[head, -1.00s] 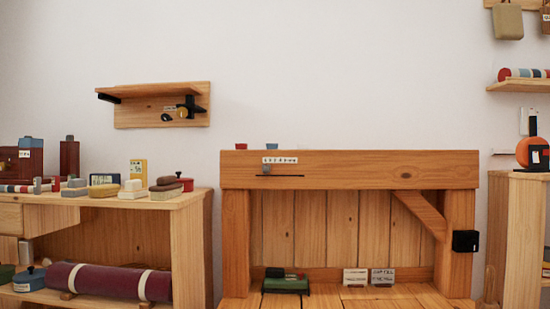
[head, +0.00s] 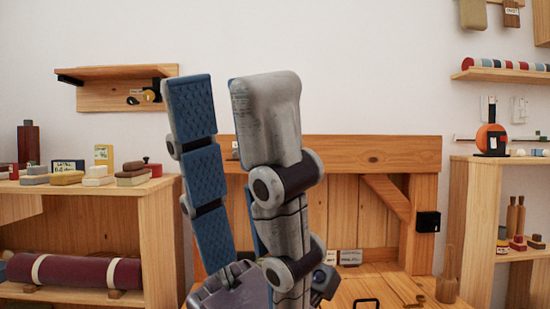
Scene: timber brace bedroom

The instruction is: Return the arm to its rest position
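My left gripper (head: 226,92) stands upright in the middle of the head view, close to the camera. Its fingers point up, one with a blue textured pad and one grey, with a clear gap between them. Nothing shows between the fingers, so it looks open and empty. It hides part of the timber bench (head: 375,150) behind it. My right gripper is not in view.
A wooden shelf unit (head: 155,240) at left holds small blocks and a maroon roll (head: 75,271). Another unit (head: 480,225) at right carries an orange round object (head: 491,139). A wall shelf (head: 100,98) hangs upper left. A wooden peg-like piece (head: 447,275) stands on the bench's low boards.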

